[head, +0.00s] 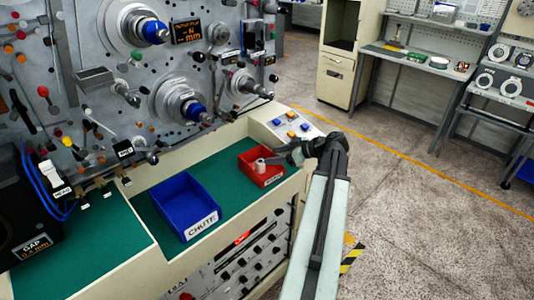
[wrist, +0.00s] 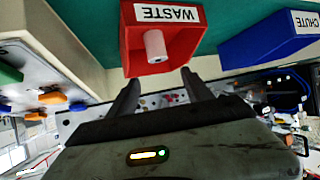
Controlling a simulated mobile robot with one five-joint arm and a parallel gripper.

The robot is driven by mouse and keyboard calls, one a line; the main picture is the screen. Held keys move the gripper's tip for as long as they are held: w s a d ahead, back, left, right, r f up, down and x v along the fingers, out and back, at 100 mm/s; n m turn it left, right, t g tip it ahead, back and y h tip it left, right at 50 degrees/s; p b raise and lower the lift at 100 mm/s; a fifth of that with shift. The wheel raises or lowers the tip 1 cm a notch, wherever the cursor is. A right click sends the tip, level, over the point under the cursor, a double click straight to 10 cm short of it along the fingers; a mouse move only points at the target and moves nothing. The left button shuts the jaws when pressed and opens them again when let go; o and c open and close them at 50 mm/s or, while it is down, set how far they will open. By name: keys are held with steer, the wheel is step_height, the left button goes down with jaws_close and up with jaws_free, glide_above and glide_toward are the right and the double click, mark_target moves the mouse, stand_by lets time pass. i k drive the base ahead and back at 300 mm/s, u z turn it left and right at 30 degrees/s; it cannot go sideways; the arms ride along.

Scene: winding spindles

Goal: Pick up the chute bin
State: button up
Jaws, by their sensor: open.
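The chute bin (head: 183,203) is an open blue box with a white CHUTE label, standing upright on the green counter. It looks empty in the head view. In the wrist view the blue chute bin (wrist: 262,42) is at the upper right, its label upside down. My gripper (wrist: 160,82) is open, with nothing between its fingers. The fingers point at the red waste bin, apart from the chute bin. In the head view my gripper (head: 282,156) is by the red bin, to the right of the chute bin, and its fingers are partly hard to make out.
The red waste bin (head: 247,166) holds a white roll (head: 260,165) and stands right of the chute bin. A button panel (head: 288,126) is behind my gripper. The winding machine (head: 60,80) rises behind the counter, its spindles and knobs jutting out. Green counter (head: 215,172) shows between the bins.

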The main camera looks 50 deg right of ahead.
mark_target(184, 204)
steer(key=k, duration=1)
